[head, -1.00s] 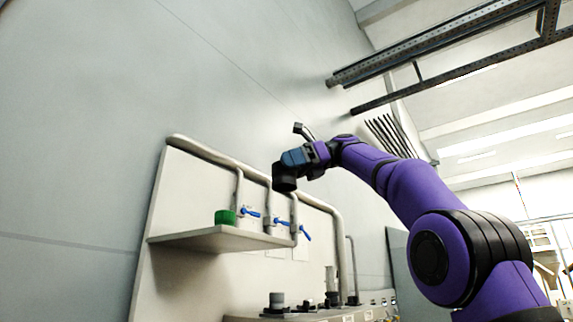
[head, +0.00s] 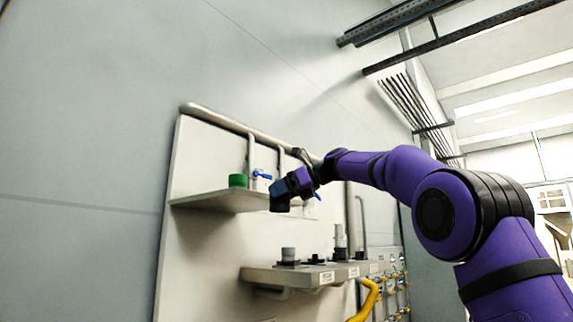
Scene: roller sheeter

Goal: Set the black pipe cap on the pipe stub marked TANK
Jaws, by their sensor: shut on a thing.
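My gripper (head: 285,188) is shut on the black pipe cap (head: 281,203), a dark short cylinder in the head view. It holds the cap in the air in front of the right end of the upper shelf, above the lower ledge (head: 262,274). Pipe stubs rise from that ledge: a grey one (head: 288,254) in a dark collar almost straight below the cap in the picture, and a taller one (head: 340,238) farther right. White labels (head: 326,277) sit on the ledge's front edge. Their lettering is too small to read, so I cannot tell which stub is TANK.
A green cap (head: 238,180) sits on the upper shelf (head: 205,202). A blue-handled valve (head: 262,175) and grey pipes are beside it. A yellow hose (head: 366,302) hangs under the ledge. Valves on a panel (head: 395,285) are at right. Space between cap and ledge looks clear.

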